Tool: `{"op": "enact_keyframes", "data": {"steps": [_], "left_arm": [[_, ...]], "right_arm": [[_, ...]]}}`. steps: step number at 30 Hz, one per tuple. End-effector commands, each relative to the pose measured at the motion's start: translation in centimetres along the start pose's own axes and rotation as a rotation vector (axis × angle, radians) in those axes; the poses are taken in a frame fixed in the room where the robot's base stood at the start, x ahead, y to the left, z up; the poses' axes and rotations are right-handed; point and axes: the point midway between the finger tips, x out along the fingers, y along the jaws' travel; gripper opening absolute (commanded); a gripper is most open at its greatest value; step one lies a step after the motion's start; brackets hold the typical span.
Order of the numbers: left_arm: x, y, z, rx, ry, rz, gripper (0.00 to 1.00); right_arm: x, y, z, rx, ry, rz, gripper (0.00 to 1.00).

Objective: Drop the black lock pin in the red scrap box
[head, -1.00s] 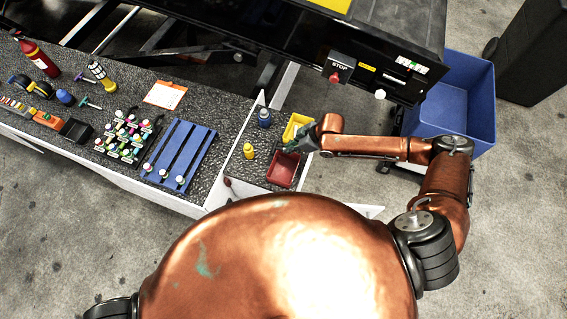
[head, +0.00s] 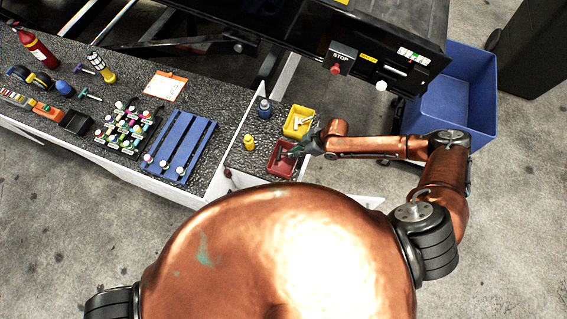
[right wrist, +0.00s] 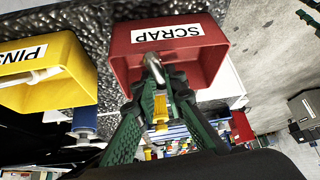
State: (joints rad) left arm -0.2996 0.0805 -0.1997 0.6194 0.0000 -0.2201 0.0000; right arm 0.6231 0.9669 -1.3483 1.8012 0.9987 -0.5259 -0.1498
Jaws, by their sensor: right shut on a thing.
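The red scrap box (head: 281,172) stands at the right end of the dark speckled bench. In the right wrist view the red scrap box (right wrist: 124,60), labelled SCRAP, is just beyond my fingertips. My right gripper (right wrist: 160,92) is shut on the lock pin (right wrist: 152,63). The pin's visible end looks shiny and dark grey, and the rest is hidden between the green fingers. In the head view my right gripper (head: 291,153) is over the red box's upper edge. I cannot tell how high the pin is above the box. My left gripper is not in view.
A yellow bottle (head: 249,142) and a blue bottle (head: 264,108) stand nearby. A blue rack (head: 180,145) is further left. A blue bin (head: 455,95) is at the right.

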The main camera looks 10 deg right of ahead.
Motion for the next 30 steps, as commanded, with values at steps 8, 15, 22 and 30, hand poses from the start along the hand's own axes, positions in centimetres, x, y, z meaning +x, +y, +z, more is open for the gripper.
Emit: {"op": "enact_keyframes", "data": {"steps": [8, 15, 22, 30], "left_arm": [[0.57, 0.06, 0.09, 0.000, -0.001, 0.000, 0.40], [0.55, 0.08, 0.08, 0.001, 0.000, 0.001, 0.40], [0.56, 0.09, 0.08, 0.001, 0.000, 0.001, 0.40], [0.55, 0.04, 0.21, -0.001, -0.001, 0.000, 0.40]], "right_arm": [[0.50, 0.08, 0.26, -0.001, 0.001, 0.001, 0.00], [0.48, 0.06, 0.27, 0.000, 0.001, 0.001, 0.21], [0.49, 0.05, 0.31, 0.000, 0.000, 0.001, 0.31], [0.00, 0.07, 0.40, 0.000, -0.001, 0.001, 0.31]]}}
